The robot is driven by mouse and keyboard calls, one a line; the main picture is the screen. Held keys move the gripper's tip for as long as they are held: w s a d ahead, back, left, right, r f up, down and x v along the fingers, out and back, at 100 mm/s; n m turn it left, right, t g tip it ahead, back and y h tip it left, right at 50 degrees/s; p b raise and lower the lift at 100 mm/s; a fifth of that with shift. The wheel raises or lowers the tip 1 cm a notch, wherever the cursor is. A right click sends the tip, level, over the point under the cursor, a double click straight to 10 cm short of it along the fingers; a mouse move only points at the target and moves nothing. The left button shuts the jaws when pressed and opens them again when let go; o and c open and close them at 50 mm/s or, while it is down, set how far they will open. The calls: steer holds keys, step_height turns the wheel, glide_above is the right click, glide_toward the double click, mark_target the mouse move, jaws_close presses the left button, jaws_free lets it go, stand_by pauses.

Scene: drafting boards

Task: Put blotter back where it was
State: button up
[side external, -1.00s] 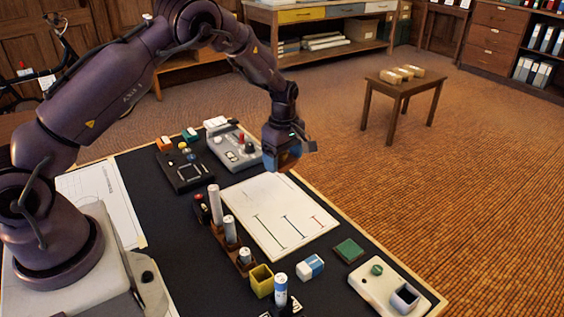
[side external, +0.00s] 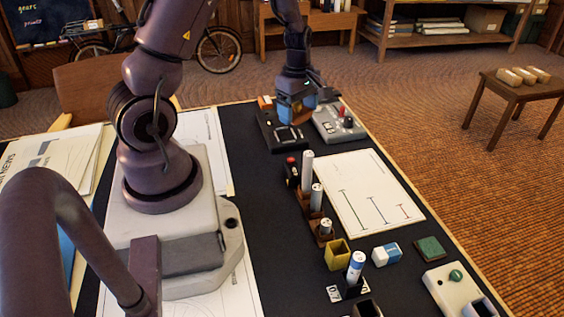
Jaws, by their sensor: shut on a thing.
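My gripper (side external: 297,108) is at the far end of the dark desk mat, pointing down. It appears just above the black tray device (side external: 281,132), left of the grey control box (side external: 338,122). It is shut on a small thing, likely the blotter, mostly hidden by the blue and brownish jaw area. Its shape and its clearance above the mat are unclear. A green square pad (side external: 430,248) lies at the right front of the mat, beside the blue-and-white eraser (side external: 386,254).
A white sheet with line marks (side external: 365,190) lies mid-mat. A brown rack (side external: 315,213) with upright white cylinders stands left of it. A yellow cup (side external: 337,254), a marker (side external: 355,268) and a pale holder with a green knob (side external: 448,288) are in front. Bare mat lies left of the rack.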

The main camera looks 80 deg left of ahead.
steer(key=shift+m, duration=0.4)
steer(key=s+f, duration=0.2)
steer(key=s+d+f, duration=0.1)
steer(key=s+f, duration=0.1)
steer(key=f, duration=0.1)
steer(key=shift+s+d+f, duration=0.15)
steer(key=shift+f, duration=2)
steer(key=shift+f, duration=0.6)
steer(key=o, duration=0.9)
steer(key=shift+o, duration=0.2)
